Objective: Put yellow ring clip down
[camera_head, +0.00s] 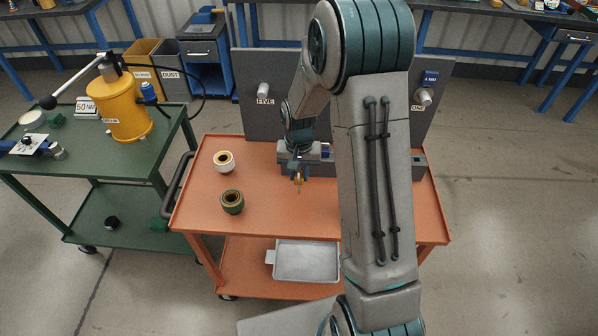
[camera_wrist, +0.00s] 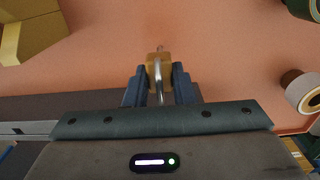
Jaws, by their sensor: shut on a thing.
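The yellow ring clip (camera_head: 298,179) is a small yellow-brown piece with a thin metal part. My gripper (camera_head: 298,173) is shut on it, over the orange cart top (camera_head: 270,205), just in front of the grey block fixture. In the wrist view, the clip (camera_wrist: 153,70) sits between the two dark fingers of my gripper (camera_wrist: 159,82), with the orange surface behind it. I cannot tell whether the clip touches the surface. My arm hides the right middle of the cart top.
A white-rimmed roll (camera_head: 224,161) and a dark green roll (camera_head: 232,202) stand to the left on the cart top. The grey fixture (camera_head: 290,166) and an upright grey panel (camera_head: 262,118) are behind. A green cart (camera_head: 60,160) stands left.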

